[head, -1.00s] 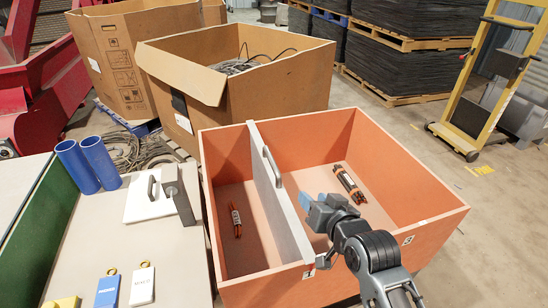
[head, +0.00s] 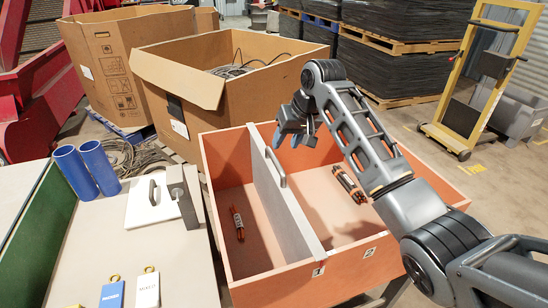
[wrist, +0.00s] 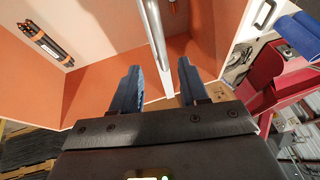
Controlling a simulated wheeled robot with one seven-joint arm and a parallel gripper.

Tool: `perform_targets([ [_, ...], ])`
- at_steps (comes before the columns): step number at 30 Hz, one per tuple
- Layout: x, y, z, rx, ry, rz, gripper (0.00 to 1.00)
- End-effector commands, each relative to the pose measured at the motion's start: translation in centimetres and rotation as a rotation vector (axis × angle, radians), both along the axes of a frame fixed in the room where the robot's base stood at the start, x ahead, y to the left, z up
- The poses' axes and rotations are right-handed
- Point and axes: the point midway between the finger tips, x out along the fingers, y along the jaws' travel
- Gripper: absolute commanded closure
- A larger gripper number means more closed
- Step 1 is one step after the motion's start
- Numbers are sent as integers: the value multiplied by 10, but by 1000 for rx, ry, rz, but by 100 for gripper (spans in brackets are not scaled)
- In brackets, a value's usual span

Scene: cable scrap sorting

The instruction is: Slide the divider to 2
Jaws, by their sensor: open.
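The grey divider (head: 285,205) stands upright across the orange bin (head: 215,150). Its front end is by the label 1 (head: 318,271); the label 2 (head: 369,252) is farther right on the front rim. A bar handle (head: 276,167) sits on the divider's top. My gripper (head: 281,138) is open and empty, near the far part of the divider, beyond the handle in the picture. In the wrist view, the divider's pale edge (wrist: 155,35) runs up between my open fingers (wrist: 160,88). I cannot tell whether they touch it.
An orange cable bundle (head: 238,223) lies left of the divider and a dark-ended bundle (head: 348,184) lies right. Cardboard boxes (head: 270,95) stand behind the bin.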

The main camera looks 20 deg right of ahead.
Motion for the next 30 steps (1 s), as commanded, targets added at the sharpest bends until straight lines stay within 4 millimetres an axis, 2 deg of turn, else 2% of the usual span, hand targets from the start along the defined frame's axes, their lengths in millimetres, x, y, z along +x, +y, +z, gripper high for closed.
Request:
perform_targets([
  [4,4,2,-11,-1,8,2,56],
  [15,25,12,-59,-1,6,2,56],
  [21,29,14,-69,-1,4,1,56],
  [28,29,14,-70,-1,3,1,56],
  [30,29,14,-70,-1,3,1,61],
])
